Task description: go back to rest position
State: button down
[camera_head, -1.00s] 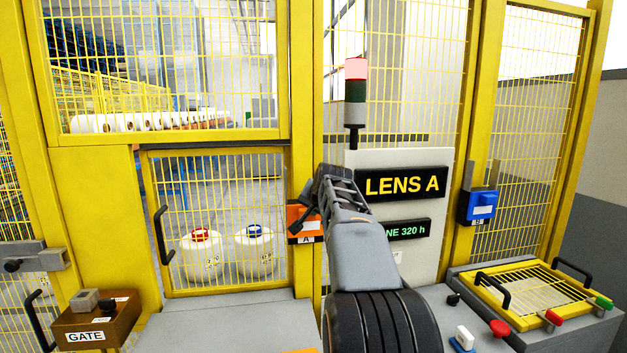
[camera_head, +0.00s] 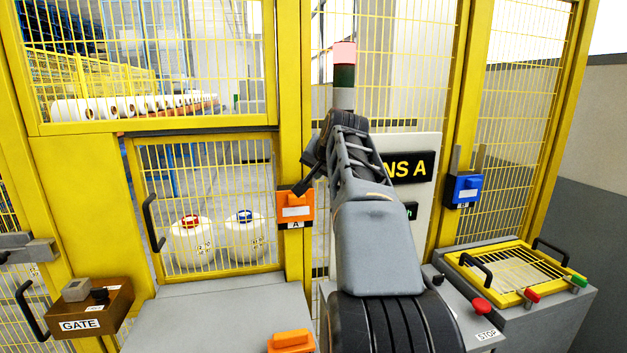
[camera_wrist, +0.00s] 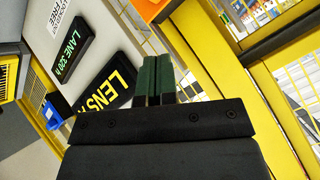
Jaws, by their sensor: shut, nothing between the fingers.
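My gripper (camera_head: 302,187) is shut and empty. In the head view its dark tip overlaps the orange box marked A (camera_head: 295,203) on the yellow post; I cannot tell the gap between them. In the wrist view the two dark green fingers of my gripper (camera_wrist: 156,72) lie together in front of the LENS A sign (camera_wrist: 118,88). My grey arm rises from the bottom of the head view and covers part of that sign.
Yellow mesh fencing stands ahead. A grey ledge bears an orange block (camera_head: 291,341). The brown GATE box (camera_head: 90,305) is at left. A blue box (camera_head: 463,188) and a console with a red STOP button (camera_head: 481,306) are at right. Two white containers stand behind the mesh.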

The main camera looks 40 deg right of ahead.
jog(key=shift+v, duration=0.9)
jog(key=s+a+f+n+g+y, duration=0.1)
jog(key=a+f+n+g, duration=0.1)
jog(key=f, duration=0.5)
jog(key=s+a+f+n+g, duration=0.1)
jog(key=a+f, duration=0.1)
jog(key=f, duration=0.5)
jog(key=s+a+f+n+g, duration=0.1)
jog(key=s+a+f+n, duration=0.1)
jog(key=s+a+f, duration=0.2)
jog(key=s+a+f+n+y, duration=0.1)
jog(key=s+a+f+n, duration=0.2)
jog(key=a, duration=0.7)
jog(key=s+a+f+n+g+y, duration=0.1)
jog(key=s+a+f+n, duration=0.2)
jog(key=s+a+f, duration=0.3)
notch_tip(320, 180, down, 3)
jog(key=shift+s+a+r+g, duration=0.1)
jog(key=shift+s+a+g, duration=0.2)
jog(key=shift+a, duration=0.45)
jog(key=shift+d, duration=0.1)
